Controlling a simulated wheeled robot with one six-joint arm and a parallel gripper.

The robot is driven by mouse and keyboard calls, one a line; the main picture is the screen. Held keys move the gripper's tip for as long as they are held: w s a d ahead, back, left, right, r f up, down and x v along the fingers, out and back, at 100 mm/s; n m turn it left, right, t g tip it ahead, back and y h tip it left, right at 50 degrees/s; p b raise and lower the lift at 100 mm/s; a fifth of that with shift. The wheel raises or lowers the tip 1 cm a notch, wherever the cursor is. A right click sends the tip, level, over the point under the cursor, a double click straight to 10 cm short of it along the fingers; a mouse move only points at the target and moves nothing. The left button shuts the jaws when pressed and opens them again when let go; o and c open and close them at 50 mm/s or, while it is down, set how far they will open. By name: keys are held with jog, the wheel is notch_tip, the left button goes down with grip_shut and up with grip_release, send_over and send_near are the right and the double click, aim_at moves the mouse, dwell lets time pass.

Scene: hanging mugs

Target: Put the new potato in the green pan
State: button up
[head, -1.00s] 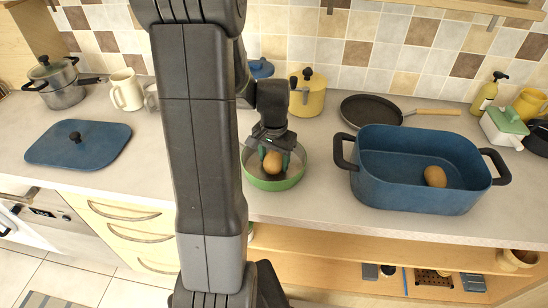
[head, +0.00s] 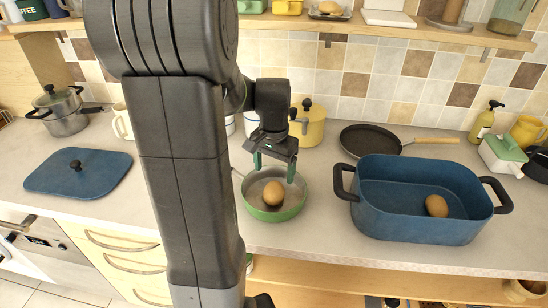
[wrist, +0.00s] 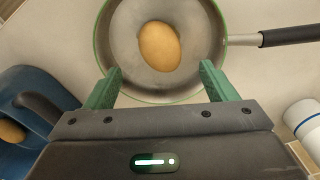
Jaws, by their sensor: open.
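A brown potato (head: 273,192) lies inside the green pan (head: 282,214), on its grey inner floor. In the wrist view the potato (wrist: 160,46) sits near the middle of the pan (wrist: 204,88). My gripper (head: 273,173) is open and empty above the pan, with its green fingertips apart and clear of the potato. In the wrist view the two fingers of my gripper (wrist: 160,82) are spread wide below the potato. A second brown potato (head: 436,206) lies in the blue roasting pot on the right.
The blue roasting pot (head: 385,225) stands right of the green pan. A black frying pan (head: 370,141) is behind it and a yellow pot (head: 307,128) is behind my gripper. A blue lid (head: 78,172) lies at left. A shelf (head: 400,30) runs above the counter.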

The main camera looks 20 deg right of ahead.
aim_at(274, 187)
jog(key=shift+r, duration=2.1)
notch_tip(274, 187, down, 12)
jog(key=shift+r, duration=1.8)
jog(key=shift+f, duration=0.15)
